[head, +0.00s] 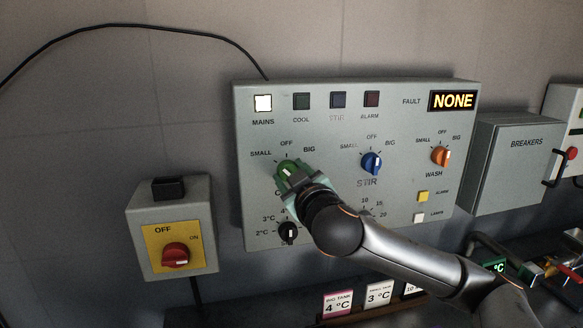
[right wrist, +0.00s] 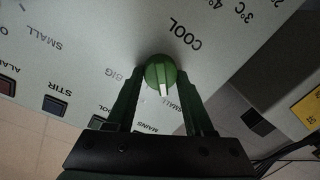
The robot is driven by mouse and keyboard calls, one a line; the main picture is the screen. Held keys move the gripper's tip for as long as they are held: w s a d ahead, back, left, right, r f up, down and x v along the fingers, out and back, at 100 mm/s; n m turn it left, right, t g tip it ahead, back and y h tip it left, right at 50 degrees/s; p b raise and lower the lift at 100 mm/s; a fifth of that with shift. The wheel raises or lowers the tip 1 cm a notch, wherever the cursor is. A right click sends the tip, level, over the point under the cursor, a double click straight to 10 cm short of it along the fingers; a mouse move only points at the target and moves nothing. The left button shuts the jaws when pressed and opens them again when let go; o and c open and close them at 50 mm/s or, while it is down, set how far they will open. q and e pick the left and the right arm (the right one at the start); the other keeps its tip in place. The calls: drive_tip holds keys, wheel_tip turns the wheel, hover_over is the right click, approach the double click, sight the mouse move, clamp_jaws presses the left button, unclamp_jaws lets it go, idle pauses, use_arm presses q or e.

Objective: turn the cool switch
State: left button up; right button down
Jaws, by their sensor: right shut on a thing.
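The cool switch (head: 287,169) is a green round knob with a white pointer mark, on the left of the grey control panel (head: 330,123). It shows in the right wrist view (right wrist: 160,73), below its printed COOL label. Its white mark points between SMALL and BIG, roughly at OFF. My right gripper (head: 291,177) is at the knob, with one finger on each side of it, shut on it; the right wrist view shows both fingers (right wrist: 160,95). The gripper and arm hide part of the COOL label in the head view. My left gripper is out of view.
The MAINS lamp (head: 263,103) is lit white; the COOL lamp (head: 301,101) is dark. The fault display (head: 453,101) reads NONE. A blue STIR knob (head: 371,163), orange WASH knob (head: 440,156) and black temperature dial (head: 288,233) are nearby. A red switch (head: 176,256) is lower left.

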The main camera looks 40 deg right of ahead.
drive_tip(key=shift+r+n, duration=0.1)
drive_tip(key=shift+n, duration=0.3)
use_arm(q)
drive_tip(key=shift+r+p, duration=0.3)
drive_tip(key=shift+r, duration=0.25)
use_arm(e)
drive_tip(key=shift+n, duration=0.4)
drive_tip(key=shift+c, duration=1.4)
unclamp_jaws()
